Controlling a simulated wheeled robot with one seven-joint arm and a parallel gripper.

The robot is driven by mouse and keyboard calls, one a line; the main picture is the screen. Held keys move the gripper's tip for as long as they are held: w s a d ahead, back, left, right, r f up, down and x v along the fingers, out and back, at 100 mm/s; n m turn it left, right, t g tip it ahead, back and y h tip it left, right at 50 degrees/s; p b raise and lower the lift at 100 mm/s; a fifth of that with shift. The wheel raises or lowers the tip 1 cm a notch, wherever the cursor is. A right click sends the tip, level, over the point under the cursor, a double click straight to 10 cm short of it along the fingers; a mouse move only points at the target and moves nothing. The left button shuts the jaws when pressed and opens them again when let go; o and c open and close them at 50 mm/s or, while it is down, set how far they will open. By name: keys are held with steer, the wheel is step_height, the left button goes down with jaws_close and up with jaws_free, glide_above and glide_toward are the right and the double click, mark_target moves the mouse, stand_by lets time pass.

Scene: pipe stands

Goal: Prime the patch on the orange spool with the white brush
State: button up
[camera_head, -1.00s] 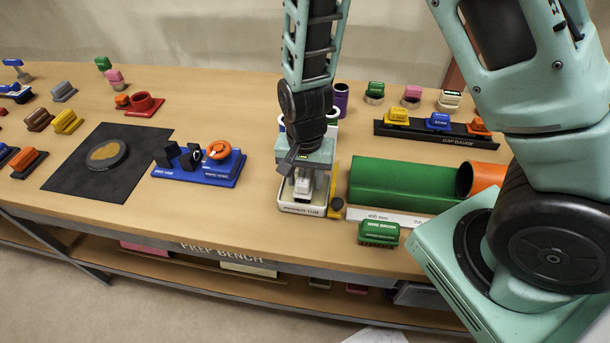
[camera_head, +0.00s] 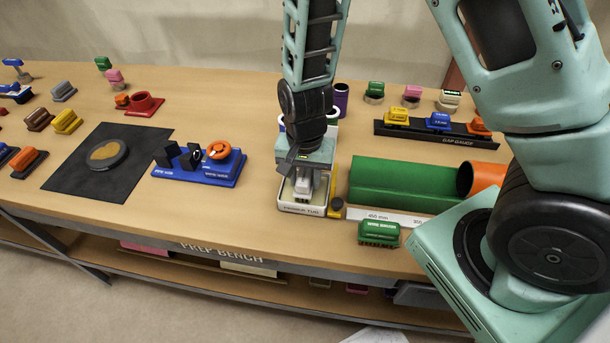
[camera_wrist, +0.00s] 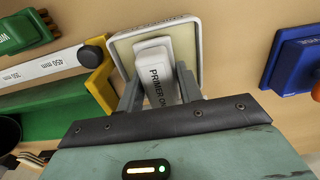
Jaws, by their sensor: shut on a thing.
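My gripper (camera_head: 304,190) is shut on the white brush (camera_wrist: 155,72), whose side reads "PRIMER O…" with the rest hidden. The fingers sit on either side of the brush body in the wrist view. The brush is over or in the shallow white primer tub (camera_head: 301,209); whether its underside touches the tub floor cannot be told. An orange cylinder (camera_head: 484,178), seemingly the orange spool, lies at the right end of the green block, partly hidden by my arm. No patch on it is visible.
A long green block (camera_head: 400,182) stands right of the tub, with a white length strip (camera_head: 388,216) before it. A green wire brush (camera_head: 379,233) lies near the front edge. A blue fixture (camera_head: 200,172) stands to the left. Bare bench lies between fixture and tub.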

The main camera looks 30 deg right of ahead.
mark_target(305, 172)
steer(key=shift+r, duration=0.1)
step_height(305, 172, up, 7)
steer(key=p, duration=0.6)
steer(key=shift+p, duration=0.4)
steer(key=shift+o, duration=0.2)
